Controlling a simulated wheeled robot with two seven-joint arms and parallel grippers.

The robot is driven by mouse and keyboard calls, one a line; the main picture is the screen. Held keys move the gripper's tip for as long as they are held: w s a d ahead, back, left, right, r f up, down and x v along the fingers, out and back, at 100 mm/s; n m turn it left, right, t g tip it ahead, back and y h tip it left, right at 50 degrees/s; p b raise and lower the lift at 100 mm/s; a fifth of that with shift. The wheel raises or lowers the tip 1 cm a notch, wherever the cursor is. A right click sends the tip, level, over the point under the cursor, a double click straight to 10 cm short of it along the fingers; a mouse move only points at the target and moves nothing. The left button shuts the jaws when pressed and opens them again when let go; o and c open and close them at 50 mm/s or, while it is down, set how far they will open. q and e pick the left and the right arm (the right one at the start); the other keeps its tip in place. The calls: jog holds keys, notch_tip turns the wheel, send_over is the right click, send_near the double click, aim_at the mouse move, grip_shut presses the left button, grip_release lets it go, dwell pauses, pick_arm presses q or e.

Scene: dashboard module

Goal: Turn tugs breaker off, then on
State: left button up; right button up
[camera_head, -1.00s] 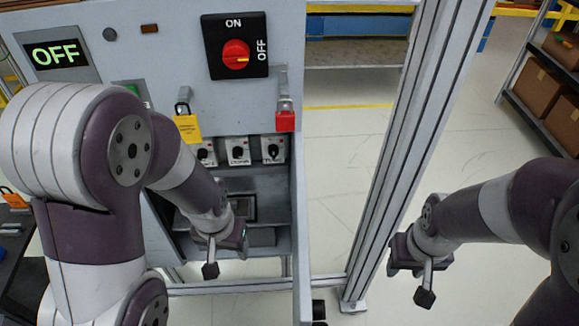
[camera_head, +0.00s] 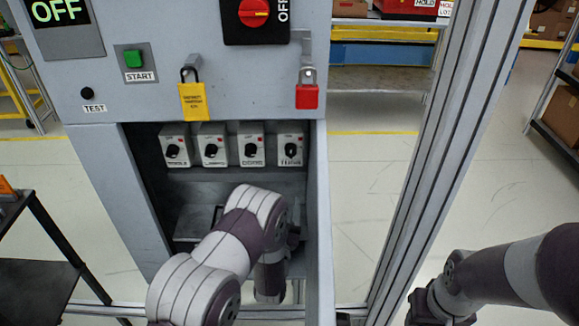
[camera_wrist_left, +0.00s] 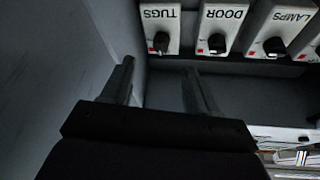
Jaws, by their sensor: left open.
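The TUGS breaker (camera_head: 291,150) is the rightmost of a row of small white breaker modules with black knobs in the cabinet recess. In the left wrist view, the TUGS breaker (camera_wrist_left: 160,28) appears upside down at the top, with its black knob pointing toward the gripper. My left gripper (camera_wrist_left: 158,80) is open and empty, its two dark fingers apart and below the TUGS knob in that view, not touching it. In the head view my left arm largely hides this gripper. My right gripper (camera_head: 438,306) is at the bottom right, its fingers cut off by the frame edge.
The DOOR breaker (camera_wrist_left: 220,28) and LAMPS breaker (camera_wrist_left: 280,30) sit beside TUGS. A yellow padlock tag (camera_head: 192,100) and red padlock (camera_head: 307,96) hang above the recess. The recess side wall (camera_head: 318,200) is close to my left arm. An OFF display (camera_head: 60,12) is lit.

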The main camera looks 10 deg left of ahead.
aim_at(290, 154)
pick_arm(q)
jog(key=shift+t, duration=0.3)
jog(key=x, duration=0.8)
jog(key=b+x, duration=0.1)
jog(key=x, duration=0.3)
jog(key=shift+w+a+r, duration=0.1)
jog(key=shift+w+r, duration=0.1)
jog(key=shift+r, duration=0.35)
jog(key=c, duration=1)
